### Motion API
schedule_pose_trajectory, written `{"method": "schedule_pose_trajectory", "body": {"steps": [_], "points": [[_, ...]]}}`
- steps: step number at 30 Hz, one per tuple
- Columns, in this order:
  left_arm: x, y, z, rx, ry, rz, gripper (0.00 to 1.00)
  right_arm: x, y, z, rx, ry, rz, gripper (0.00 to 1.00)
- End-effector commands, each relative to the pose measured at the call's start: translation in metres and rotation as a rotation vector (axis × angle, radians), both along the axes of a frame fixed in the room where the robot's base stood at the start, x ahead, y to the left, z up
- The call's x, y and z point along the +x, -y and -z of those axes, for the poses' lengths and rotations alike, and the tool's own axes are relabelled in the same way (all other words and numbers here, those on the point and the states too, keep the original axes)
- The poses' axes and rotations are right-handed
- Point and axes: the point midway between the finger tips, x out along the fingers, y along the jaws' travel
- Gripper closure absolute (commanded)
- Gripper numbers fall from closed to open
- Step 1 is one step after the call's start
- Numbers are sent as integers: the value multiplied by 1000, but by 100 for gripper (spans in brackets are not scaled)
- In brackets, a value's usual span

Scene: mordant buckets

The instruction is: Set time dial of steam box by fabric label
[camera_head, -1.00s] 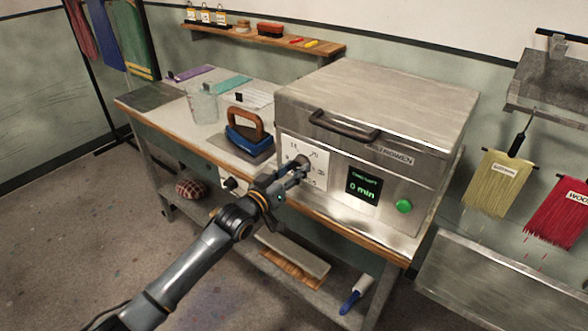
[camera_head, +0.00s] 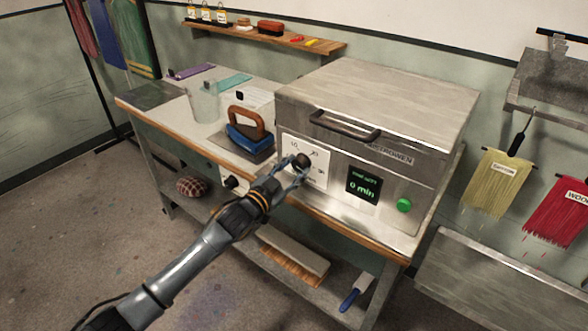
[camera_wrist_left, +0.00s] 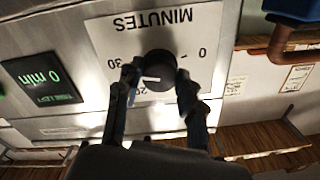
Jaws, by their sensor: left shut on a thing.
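The steam box (camera_head: 370,110) is a grey metal box with a lid handle, standing on the bench. The black time dial (camera_head: 302,160) sits on a white plate marked in minutes on its front. My left gripper (camera_head: 296,170) is shut on the dial. In the left wrist view the dial (camera_wrist_left: 158,66) shows upside down between the two fingers, with a white mark facing the 20 side. The display (camera_head: 363,187) reads 0 min in green. A fabric label (camera_head: 505,170) on yellow fringe is too small to read; the red fringe's label (camera_head: 577,196) begins "WOO".
A green button (camera_head: 404,205) is right of the display. A blue iron (camera_head: 247,135) with a wooden handle stands left of the box. A lower shelf holds a brush (camera_head: 292,255).

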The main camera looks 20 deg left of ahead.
Motion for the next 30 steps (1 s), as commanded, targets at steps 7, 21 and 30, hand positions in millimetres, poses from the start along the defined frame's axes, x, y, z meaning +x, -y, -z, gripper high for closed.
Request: {"method": "schedule_pose_trajectory", "body": {"steps": [7, 21, 30], "points": [[0, 0, 3, 20, 1, -1, 93, 0, 0, 0, 0, 0, 0, 100], [0, 0, 2, 18, 3, -1, 39, 0, 0, 0, 0, 0, 0, 100], [-4, -1, 2, 16, 3, 0, 39, 0, 4, 0, -5, 0, -2, 100]]}}
